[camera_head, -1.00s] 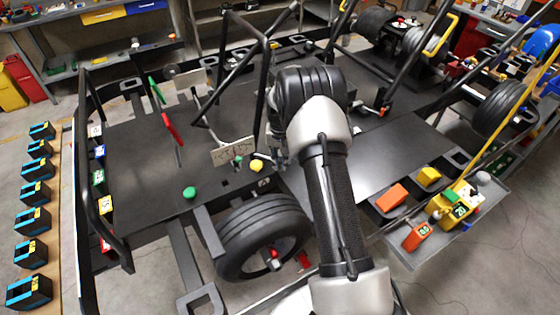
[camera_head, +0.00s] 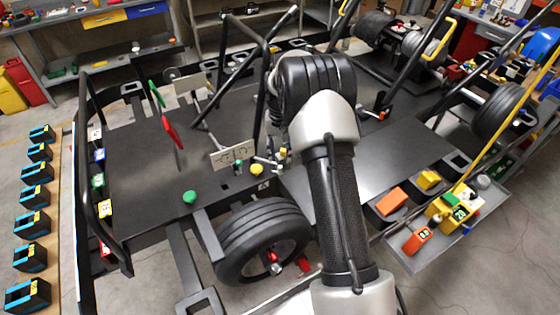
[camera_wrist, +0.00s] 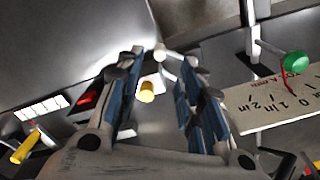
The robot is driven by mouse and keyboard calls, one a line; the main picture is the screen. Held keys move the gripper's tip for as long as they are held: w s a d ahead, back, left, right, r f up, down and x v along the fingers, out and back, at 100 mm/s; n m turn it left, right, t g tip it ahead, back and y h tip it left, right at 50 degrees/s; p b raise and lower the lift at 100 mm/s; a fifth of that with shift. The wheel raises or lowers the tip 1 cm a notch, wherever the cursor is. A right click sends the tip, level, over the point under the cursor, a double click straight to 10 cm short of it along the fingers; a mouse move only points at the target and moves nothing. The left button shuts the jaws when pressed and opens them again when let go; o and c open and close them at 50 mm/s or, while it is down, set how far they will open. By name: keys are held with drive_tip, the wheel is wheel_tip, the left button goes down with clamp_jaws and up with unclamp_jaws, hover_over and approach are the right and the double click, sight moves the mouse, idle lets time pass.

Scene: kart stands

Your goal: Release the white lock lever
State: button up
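In the wrist view a small white rounded piece (camera_wrist: 160,52), which looks like the lock lever, shows just beyond my fingertips. A yellow cylinder (camera_wrist: 146,92) shows between the fingers, below it in the picture. My gripper (camera_wrist: 158,72) is open, with its blue-sided fingers spread either side of these two. I cannot tell whether a finger touches either one. In the head view my gripper (camera_head: 273,160) is low over the kart's dark deck, right of a yellow knob (camera_head: 257,170). The white lever is not clear there, and my arm covers part of that area.
A marked scale plate (camera_wrist: 285,103) and a green knob (camera_wrist: 295,64) lie right of my fingers in the wrist view. A red lever (camera_head: 170,132) and black frame tubes (camera_head: 262,85) rise from the deck. A grey tray (camera_head: 410,246) with coloured items is at right.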

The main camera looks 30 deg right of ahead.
sight(280, 167)
wheel_tip(280, 167, up, 6)
drive_tip(key=shift+f, duration=0.15)
